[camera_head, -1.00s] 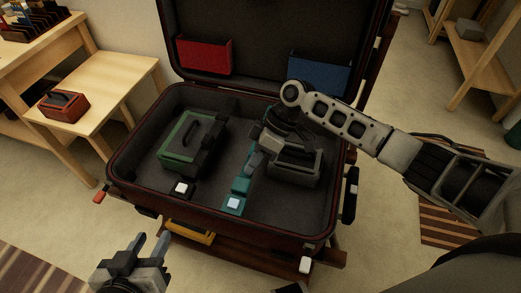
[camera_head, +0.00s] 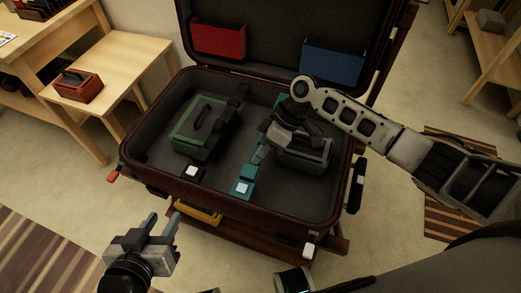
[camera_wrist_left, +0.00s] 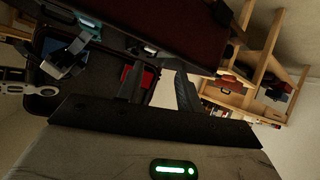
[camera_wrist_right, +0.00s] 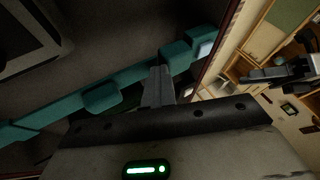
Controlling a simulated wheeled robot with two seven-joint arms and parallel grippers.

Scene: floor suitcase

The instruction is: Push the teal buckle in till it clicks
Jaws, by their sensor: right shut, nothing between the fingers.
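The teal buckle (camera_head: 242,187), with a white button, lies near the front wall inside the open suitcase (camera_head: 130,150). A teal strap (camera_head: 266,122) runs back from it, partly hidden by my right arm. In the right wrist view the buckle's white button end (camera_wrist_right: 203,48) is at upper right, with a teal block (camera_wrist_right: 175,58) before it. I cannot tell how deep the parts are joined. My right gripper (camera_head: 257,158) is shut and empty, its fingertips (camera_wrist_right: 160,72) close beside that block; contact is unclear. My left gripper (camera_head: 162,222) is open and empty, outside the suitcase front.
A black buckle with a white button (camera_head: 191,172) sits left of the teal one. A yellow handle (camera_head: 198,214) is on the front. A red box (camera_head: 78,86) stands on the side table.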

